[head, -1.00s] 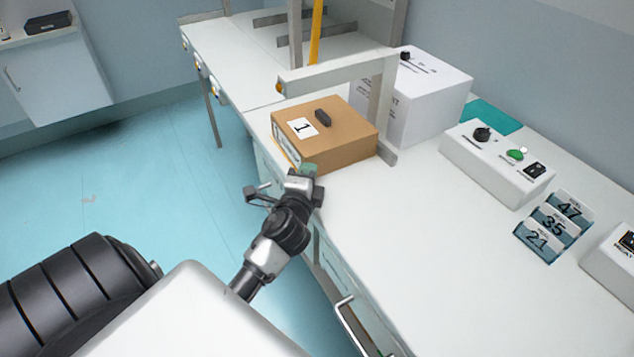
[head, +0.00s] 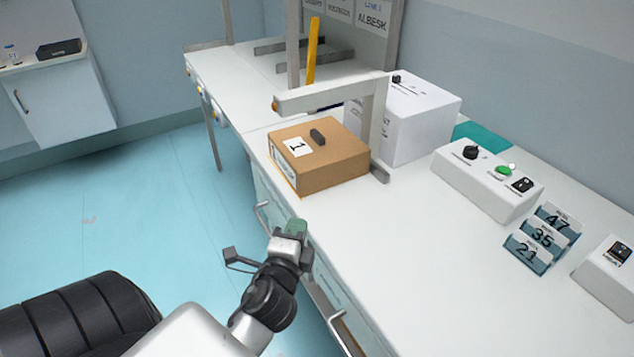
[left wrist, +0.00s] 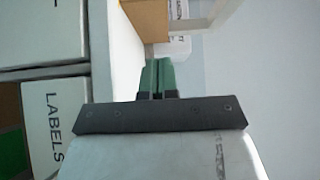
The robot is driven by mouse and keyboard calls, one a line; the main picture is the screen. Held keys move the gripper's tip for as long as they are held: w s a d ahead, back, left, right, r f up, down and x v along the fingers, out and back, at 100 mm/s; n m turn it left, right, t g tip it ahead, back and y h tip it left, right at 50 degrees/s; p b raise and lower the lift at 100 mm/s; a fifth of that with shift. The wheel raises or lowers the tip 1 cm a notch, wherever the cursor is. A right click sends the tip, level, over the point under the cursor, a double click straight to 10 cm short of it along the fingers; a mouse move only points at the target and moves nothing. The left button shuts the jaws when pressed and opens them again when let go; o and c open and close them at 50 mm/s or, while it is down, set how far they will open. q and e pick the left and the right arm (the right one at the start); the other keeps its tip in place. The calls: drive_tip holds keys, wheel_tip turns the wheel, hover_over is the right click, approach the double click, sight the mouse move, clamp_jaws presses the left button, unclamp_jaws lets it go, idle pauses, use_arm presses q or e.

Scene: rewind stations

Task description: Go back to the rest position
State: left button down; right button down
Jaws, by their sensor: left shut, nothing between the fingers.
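My left gripper (head: 297,228) is near the front edge of the white bench (head: 400,250), in front of and below the brown box. Its green fingers (left wrist: 157,77) are together in the left wrist view, with nothing between them. My right gripper is in neither view.
A brown box (head: 335,165) marked 1, with a black handle, sits on the bench beside a white frame (head: 330,95). A white box (head: 420,125), a control box with knob and green button (head: 485,180), and numbered cards (head: 540,240) stand to the right. Open floor (head: 120,210) lies left.

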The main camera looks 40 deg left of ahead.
use_arm(q)
drive_tip(key=shift+s+d, duration=0.1)
drive_tip(key=shift+s, duration=0.05)
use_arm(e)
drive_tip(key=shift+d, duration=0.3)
use_arm(q)
drive_tip(key=s+d+f+n+g+h, duration=0.4)
drive_tip(key=s+d+f+n+g, duration=0.2)
drive_tip(key=s+g, duration=0.15)
drive_tip(key=s+d+f+n+g+h, duration=0.4)
drive_tip(key=s+d+f+n+g, duration=0.15)
drive_tip(key=s, duration=0.35)
wheel_tip(320, 180, down, 23)
drive_tip(key=g+p, duration=0.1)
drive_tip(key=p, duration=0.2)
drive_tip(key=s+a+f+g+p, duration=0.1)
drive_tip(key=s+a+f, duration=0.1)
drive_tip(key=s+f, duration=1.2)
drive_tip(key=shift+s+a+m+y, duration=0.15)
drive_tip(key=shift+s+m+y, duration=0.2)
drive_tip(key=shift+s, duration=0.85)
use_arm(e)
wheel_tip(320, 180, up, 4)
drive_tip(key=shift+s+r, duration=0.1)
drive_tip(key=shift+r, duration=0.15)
